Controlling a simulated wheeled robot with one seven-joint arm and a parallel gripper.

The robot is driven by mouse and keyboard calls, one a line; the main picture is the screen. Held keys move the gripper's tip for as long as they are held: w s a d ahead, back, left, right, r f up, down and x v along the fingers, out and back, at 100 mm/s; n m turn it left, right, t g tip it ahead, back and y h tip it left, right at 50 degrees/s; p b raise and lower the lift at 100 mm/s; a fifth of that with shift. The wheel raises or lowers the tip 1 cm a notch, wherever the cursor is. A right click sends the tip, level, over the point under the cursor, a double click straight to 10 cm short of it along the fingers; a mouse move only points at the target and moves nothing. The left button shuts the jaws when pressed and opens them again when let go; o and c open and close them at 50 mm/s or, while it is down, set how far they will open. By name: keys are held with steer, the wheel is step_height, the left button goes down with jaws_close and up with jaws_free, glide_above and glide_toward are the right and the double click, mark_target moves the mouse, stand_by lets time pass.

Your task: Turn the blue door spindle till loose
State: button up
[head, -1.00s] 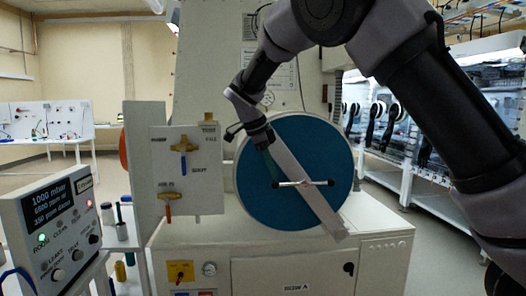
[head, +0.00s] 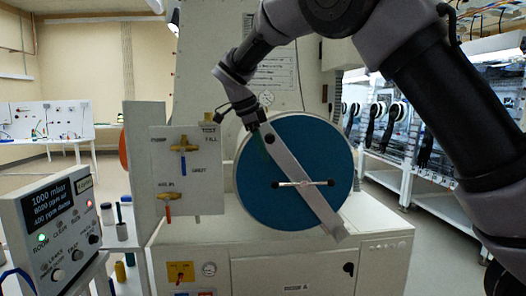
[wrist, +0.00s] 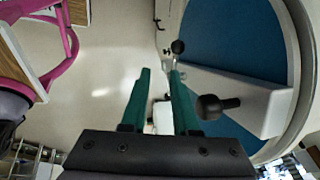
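The round blue door (head: 262,184) faces me on the pale cabinet, crossed by a slanting grey bar (head: 318,205). The spindle's handle (head: 318,183) lies nearly level across the bar's middle, a light rod with dark ends. In the wrist view the door (wrist: 235,35) fills the right side, with a dark handle knob (wrist: 215,106) beside the right finger. My gripper (wrist: 160,72) has two green fingers, apart with nothing held between them. In the head view my gripper (head: 263,145) is at the door's upper left, above the handle and apart from it; its fingertips are hard to make out.
A valve panel (head: 205,195) with brass taps stands left of the door. A readout box (head: 50,230) shows 1000 mbar at the lower left. The glovebox row (head: 470,120) is at the right. Pink tubing (wrist: 70,40) shows at the wrist view's upper left.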

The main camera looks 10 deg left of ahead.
mark_target(303, 184)
stand_by(0.3)
steer(key=c, duration=0.4)
steer(key=shift+w+d+n, duration=0.25)
steer(key=shift+d+n, duration=0.1)
steer(key=shift+n, duration=0.15)
jaws_close()
steer(key=w+d+r+n+t+y, duration=0.25)
steer(key=d+n+y, duration=0.3)
steer(key=n, duration=1.25)
steer(key=shift+t, duration=0.35)
steer(key=x, duration=0.9)
steer(key=shift+w+d+f, duration=0.1)
steer(key=shift+d+f, duration=0.2)
steer(key=shift+f, duration=0.1)
steer(key=shift+s+f, duration=0.2)
steer(key=shift+f, duration=0.3)
steer(key=shift+s+f, duration=0.2)
steer(key=shift+f, duration=0.35)
steer(key=shift+d+f, duration=0.1)
steer(key=shift+f, duration=0.5)
